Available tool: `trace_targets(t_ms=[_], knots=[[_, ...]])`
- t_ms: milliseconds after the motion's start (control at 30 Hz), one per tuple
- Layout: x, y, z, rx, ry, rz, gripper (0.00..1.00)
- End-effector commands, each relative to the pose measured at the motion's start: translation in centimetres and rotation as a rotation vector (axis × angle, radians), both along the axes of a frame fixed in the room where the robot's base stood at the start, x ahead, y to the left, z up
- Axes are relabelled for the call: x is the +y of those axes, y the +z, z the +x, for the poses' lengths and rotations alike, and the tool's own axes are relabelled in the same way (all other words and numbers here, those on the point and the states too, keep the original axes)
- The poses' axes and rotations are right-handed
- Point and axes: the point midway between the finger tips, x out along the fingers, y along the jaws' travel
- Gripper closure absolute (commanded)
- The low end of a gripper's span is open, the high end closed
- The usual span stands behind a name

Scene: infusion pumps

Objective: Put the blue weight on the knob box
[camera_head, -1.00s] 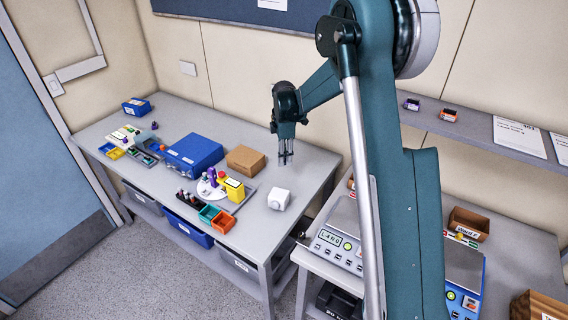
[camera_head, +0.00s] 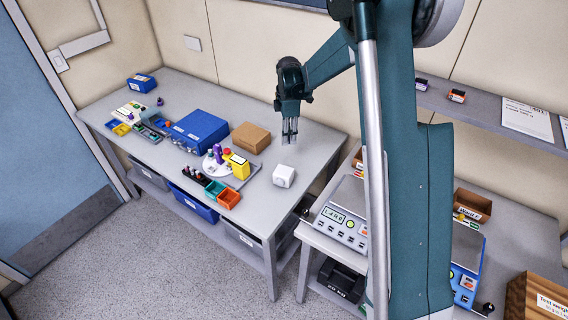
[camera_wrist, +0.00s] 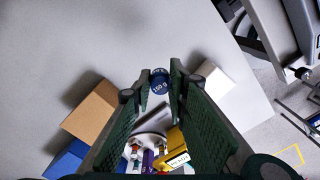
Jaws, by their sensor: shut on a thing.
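The blue weight (camera_wrist: 160,84), marked "150 g", sits between the fingertips of my gripper (camera_head: 290,140). My gripper is shut on it and points down over the right half of the long table. In the head view the weight is too small to make out. A small white box (camera_head: 283,176), which appears to be the knob box, stands on the table below and slightly nearer the camera than the fingers. It also shows in the wrist view (camera_wrist: 212,78), to the right of the weight and partly behind the right finger. Its knob is not clear now.
A brown box (camera_head: 251,137) and a blue case (camera_head: 198,131) stand left of my gripper. A yellow box (camera_head: 239,167), a white round stand (camera_head: 211,164) and small teal and orange bins (camera_head: 228,199) are nearby. The table behind the white box is clear.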

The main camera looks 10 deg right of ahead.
Motion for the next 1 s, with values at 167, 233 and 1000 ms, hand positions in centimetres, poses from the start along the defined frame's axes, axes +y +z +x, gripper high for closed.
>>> trace_targets(t_ms=[167,233,1000], knots=[[1.6,2.2,-3.4,-0.001,0.028,0.000,0.97],[2.2,2.9,-4.9,-0.001,0.040,0.000,0.97],[4.5,5.4,-11.7,-0.002,0.093,0.000,0.97]])
